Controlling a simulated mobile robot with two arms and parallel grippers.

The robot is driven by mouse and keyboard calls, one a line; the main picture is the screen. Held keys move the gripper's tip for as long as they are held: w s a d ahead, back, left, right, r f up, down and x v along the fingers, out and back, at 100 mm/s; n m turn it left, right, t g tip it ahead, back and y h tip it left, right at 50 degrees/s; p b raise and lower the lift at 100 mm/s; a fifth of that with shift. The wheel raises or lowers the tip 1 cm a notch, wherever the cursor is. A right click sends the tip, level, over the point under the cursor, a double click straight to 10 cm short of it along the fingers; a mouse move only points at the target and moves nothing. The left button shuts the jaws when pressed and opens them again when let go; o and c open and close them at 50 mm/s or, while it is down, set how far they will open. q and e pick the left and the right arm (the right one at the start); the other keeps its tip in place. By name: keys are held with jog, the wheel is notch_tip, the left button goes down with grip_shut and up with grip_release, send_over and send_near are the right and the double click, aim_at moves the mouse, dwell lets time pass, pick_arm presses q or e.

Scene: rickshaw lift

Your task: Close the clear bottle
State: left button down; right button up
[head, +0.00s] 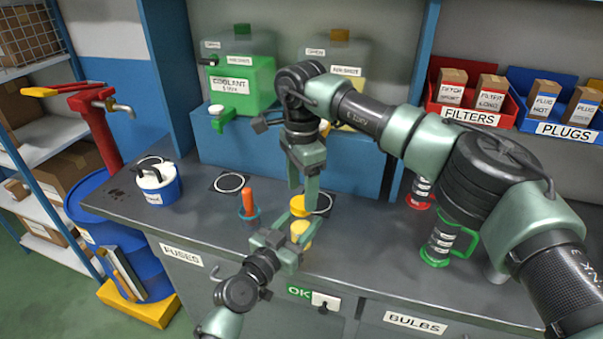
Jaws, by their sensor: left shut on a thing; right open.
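A small yellow bottle-like thing (300,232) is at the front edge of the bench, with my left gripper (292,246) shut on it from the lower left. A yellow top part (298,206) shows just above it. My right gripper (303,198) reaches down from above, open, with its fingertips around or just beside this yellow top; I cannot tell if they touch it. Whether the top is a cap seated on the body is hidden by the fingers. I cannot make out clear walls on the bottle at this size.
An orange-handled thing in a blue ring (248,210) stands left of the grippers. A blue-and-white jar (158,185) stands further left. A green-handled canister (440,242) stands right. Behind are the green coolant tank (240,82) and a yellow-capped tank (345,60).

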jog(key=shift+f, duration=1.25)
grip_shut()
jog(key=m, duration=1.4)
jog(key=shift+m, duration=0.3)
jog(key=shift+o, duration=0.4)
grip_release()
